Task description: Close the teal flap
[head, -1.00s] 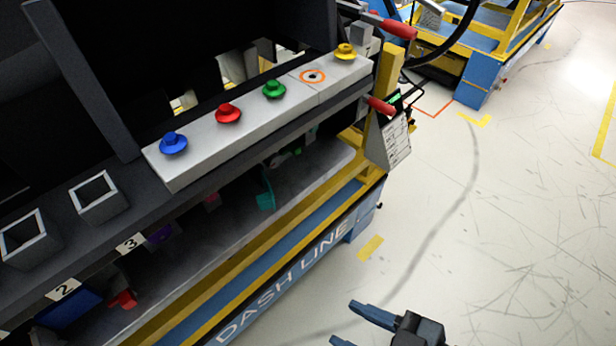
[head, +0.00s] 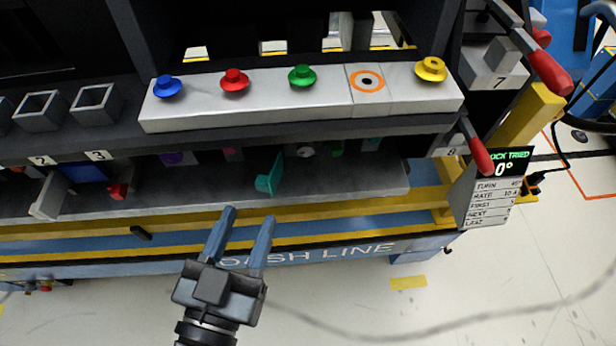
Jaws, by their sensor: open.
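The teal flap (head: 271,176) stands out from the recess under the row of coloured knobs, above the lower grey shelf. It looks swung outward, with a wider teal piece at its near end; its hinge is hard to make out. My gripper (head: 248,217) is open and empty, its two blue fingers pointing away from me toward the bench. The fingertips show just below and left of the flap, apart from it in the picture, in front of the bench's yellow and blue edge.
Blue (head: 167,87), red (head: 234,81), green (head: 302,77) and yellow (head: 430,70) knobs line the grey ledge above. Red-handled levers (head: 545,72) and a display panel (head: 490,185) stand at the right. A pale flap (head: 48,196) juts out at the left.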

